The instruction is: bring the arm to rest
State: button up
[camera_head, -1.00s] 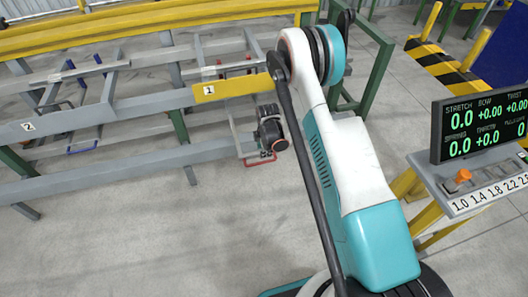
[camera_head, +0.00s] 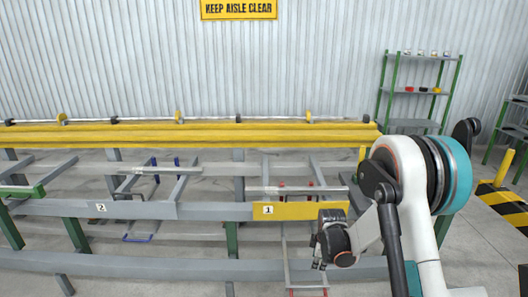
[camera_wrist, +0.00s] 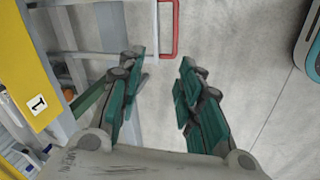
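My gripper (camera_head: 324,250) hangs in front of the runout table's grey front rail (camera_head: 212,212), just below the yellow plate marked 1 (camera_head: 290,211). In the head view its fingers are too small and dark to judge. In the wrist view my gripper (camera_wrist: 160,68) is open, with its green and grey fingers apart and bare concrete floor between them. It holds nothing. The yellow plate also shows at the left edge of the wrist view (camera_wrist: 30,70). My arm is bent, with its white and teal links at the right of the head view.
A red handle-like frame (camera_wrist: 168,28) lies beyond the fingertips in the wrist view. A lower grey rail (camera_head: 150,267) runs below the gripper. A yellow beam (camera_head: 190,134) lies behind. A green shelf rack (camera_head: 418,90) and striped barrier (camera_head: 500,205) stand right.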

jog(key=s+r+m+t, duration=0.1)
jog(key=s+r+m, duration=0.35)
jog(key=r, duration=0.75)
jog(key=s+r+m+t, duration=0.1)
jog(key=s+r+m, duration=0.1)
jog(key=s+r, duration=0.8)
jog(key=s+r+m+t, duration=0.1)
jog(key=s+r+m, duration=0.3)
jog(key=s, duration=0.5)
jog(key=s+r+m+t, duration=0.1)
jog(key=s+r+m, duration=0.3)
jog(key=s, duration=0.6)
jog(key=shift+s+a+r, duration=0.15)
jog(key=shift+r, duration=0.1)
